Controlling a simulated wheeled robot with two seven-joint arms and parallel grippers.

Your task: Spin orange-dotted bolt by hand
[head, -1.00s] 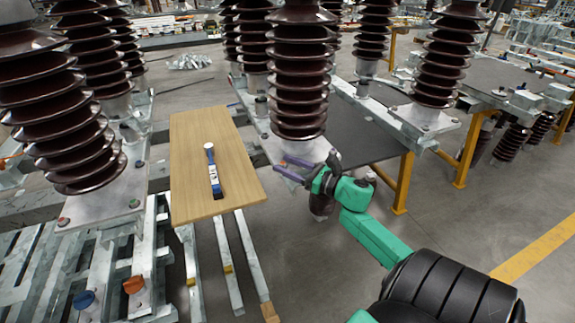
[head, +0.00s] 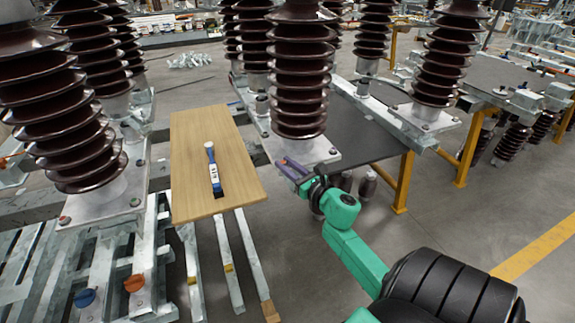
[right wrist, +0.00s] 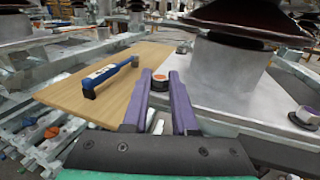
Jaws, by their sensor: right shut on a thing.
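The orange-dotted bolt (right wrist: 160,82) stands on the near corner of the metal base plate (right wrist: 225,85) under a dark ribbed insulator. My right gripper (right wrist: 161,80) has its two purple fingers on either side of the bolt head, shut on it. In the head view my right gripper (head: 287,165) is at the front left corner of the same plate (head: 318,152), and its fingers hide the bolt there. My left gripper is not in view.
A wooden board (head: 240,185) lies left of the plate with a blue-handled tool (head: 213,168) on it. Tall insulators (head: 299,70) crowd the back and left. Another bolt (right wrist: 304,115) sits on the plate's right side.

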